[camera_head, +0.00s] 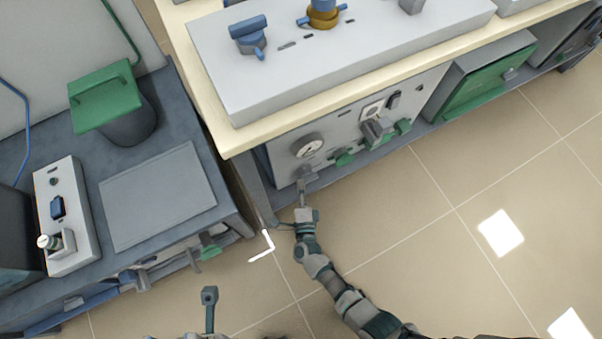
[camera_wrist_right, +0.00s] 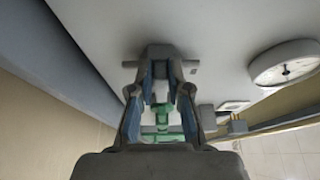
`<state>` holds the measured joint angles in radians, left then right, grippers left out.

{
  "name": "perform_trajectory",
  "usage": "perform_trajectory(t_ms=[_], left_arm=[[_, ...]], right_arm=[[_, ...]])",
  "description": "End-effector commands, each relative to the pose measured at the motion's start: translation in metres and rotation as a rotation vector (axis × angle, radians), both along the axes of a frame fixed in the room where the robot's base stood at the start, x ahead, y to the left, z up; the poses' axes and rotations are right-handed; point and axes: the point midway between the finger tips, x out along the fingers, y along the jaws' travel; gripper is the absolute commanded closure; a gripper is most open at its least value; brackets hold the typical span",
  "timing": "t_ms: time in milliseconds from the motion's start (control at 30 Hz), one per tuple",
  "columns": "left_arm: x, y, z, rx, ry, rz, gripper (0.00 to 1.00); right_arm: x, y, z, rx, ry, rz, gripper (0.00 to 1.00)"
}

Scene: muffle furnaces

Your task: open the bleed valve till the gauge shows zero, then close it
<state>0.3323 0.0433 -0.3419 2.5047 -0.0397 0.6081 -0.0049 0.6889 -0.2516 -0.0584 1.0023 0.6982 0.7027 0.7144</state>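The gauge (camera_head: 308,146) is a round white dial in a grey rim on the front panel under the table. It also shows at the right of the right wrist view (camera_wrist_right: 285,66), with a dark needle whose reading is too small to tell. The bleed valve (camera_head: 306,174) is a small grey fitting just below the gauge. In the right wrist view its grey crossbar (camera_wrist_right: 190,64) shows beyond the fingertips. My right gripper (camera_head: 303,190) reaches it, its fingers (camera_wrist_right: 163,78) drawn close together around its middle. My left gripper (camera_head: 209,297) shows only in part at the bottom edge.
Green handles (camera_head: 343,159) and a grey switch block (camera_head: 372,131) project from the panel right of the gauge. A pale tabletop (camera_head: 240,142) overhangs it. A dark bench (camera_head: 170,105) stands at the left. The tiled floor (camera_head: 400,230) at the right is clear.

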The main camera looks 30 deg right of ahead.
Motion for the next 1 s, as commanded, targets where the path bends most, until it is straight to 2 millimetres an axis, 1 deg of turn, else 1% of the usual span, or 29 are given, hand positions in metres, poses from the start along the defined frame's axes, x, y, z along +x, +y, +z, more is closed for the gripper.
perform_trajectory(t_ms=[33,67,100,367,433,567,700,800,900,1000], left_arm=[[0.0,0.0,0.0,0.0,0.0,0.0,0.6],[0.0,0.0,0.0,0.0,-0.001,0.0,0.6],[0.0,0.0,0.0,0.0,-0.001,0.0,0.6],[0.001,-0.001,-0.001,0.001,0.003,-0.001,0.6],[-0.003,-0.001,0.001,0.001,-0.001,-0.002,0.6],[-0.003,0.0,0.002,0.001,-0.002,-0.001,0.6],[-0.003,0.0,0.002,0.001,-0.003,-0.001,0.6],[-0.003,0.0,0.002,0.0,-0.003,0.0,0.6],[-0.003,0.0,0.002,0.0,-0.003,0.0,0.6],[-0.003,0.0,0.002,0.0,-0.003,0.0,0.6]], right_arm=[[0.001,0.003,-0.001,0.001,0.004,0.008,0.7],[0.001,0.003,-0.001,0.001,0.004,0.008,0.62],[0.001,0.002,0.0,0.001,0.003,0.007,0.59],[0.0,0.001,0.0,0.001,0.001,0.003,0.59],[-0.004,0.003,0.0,0.002,0.002,0.003,0.59],[-0.021,0.009,-0.001,0.003,0.002,0.003,0.59],[-0.045,0.019,-0.002,0.003,0.003,0.004,0.59],[-0.058,0.024,-0.002,0.001,0.004,0.005,0.59],[-0.066,0.028,-0.002,0.001,0.003,0.005,0.59],[-0.069,0.029,-0.002,0.001,0.002,0.005,0.59]])
